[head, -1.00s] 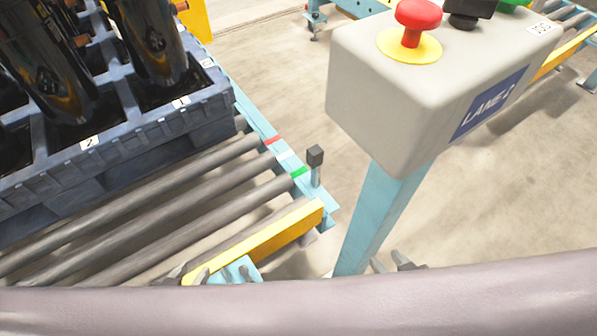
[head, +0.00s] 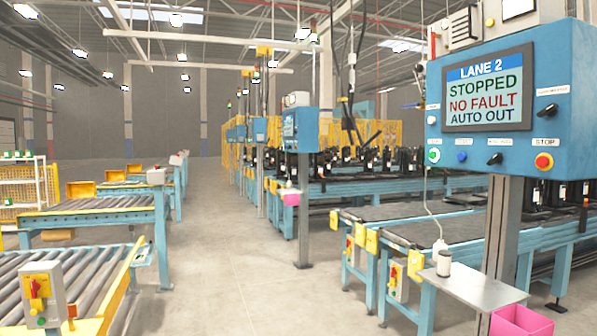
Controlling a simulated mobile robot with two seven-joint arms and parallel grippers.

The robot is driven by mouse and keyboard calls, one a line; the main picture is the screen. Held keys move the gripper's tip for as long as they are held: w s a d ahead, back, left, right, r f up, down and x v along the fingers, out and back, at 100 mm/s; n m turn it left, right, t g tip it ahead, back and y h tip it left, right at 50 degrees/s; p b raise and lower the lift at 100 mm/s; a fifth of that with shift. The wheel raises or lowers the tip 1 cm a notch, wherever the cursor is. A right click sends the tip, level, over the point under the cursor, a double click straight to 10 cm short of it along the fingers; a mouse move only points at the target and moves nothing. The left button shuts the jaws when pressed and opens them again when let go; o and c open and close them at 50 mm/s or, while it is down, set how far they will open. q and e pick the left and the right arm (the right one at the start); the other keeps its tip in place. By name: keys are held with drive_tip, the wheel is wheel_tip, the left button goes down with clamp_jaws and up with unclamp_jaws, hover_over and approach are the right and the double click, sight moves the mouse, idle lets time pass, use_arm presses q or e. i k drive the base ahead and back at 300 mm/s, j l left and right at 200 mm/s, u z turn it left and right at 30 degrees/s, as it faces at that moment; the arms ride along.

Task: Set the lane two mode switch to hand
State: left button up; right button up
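The blue lane 2 control panel (head: 440,75) stands at the right on a grey post. Its screen (head: 487,93) reads LANE 2, STOPPED, NO FAULT, AUTO OUT. One black rotary switch (head: 494,158) is on the lower row, and another black rotary switch (head: 547,110) is right of the screen. Their labels are too small to read, so I cannot tell which is the mode switch or its setting. Neither gripper is in view.
The panel also has a green button (head: 433,155), a blue button (head: 462,156) and a red stop button (head: 543,161). A small table (head: 470,285) and pink bin (head: 522,322) stand below it. Roller conveyors (head: 60,285) are at left. The middle floor (head: 235,285) is clear.

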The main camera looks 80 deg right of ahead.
sight(498, 158)
drive_tip(key=z, duration=2.15)
drive_tip(key=j+z, duration=0.15)
drive_tip(key=z, duration=0.25)
drive_tip(key=j+z, duration=0.1)
drive_tip(key=z, duration=0.35)
drive_tip(key=k+j+z, duration=0.1)
drive_tip(key=z, duration=0.3)
drive_tip(key=j+z, duration=0.1)
drive_tip(key=z, duration=0.3)
drive_tip(key=i+l, duration=0.2)
drive_tip(key=i, duration=0.65)
drive_tip(key=i+l, duration=0.1)
drive_tip(key=i, duration=0.6)
drive_tip(key=i+l, duration=0.15)
drive_tip(key=i, duration=0.6)
drive_tip(key=j+u, duration=0.05)
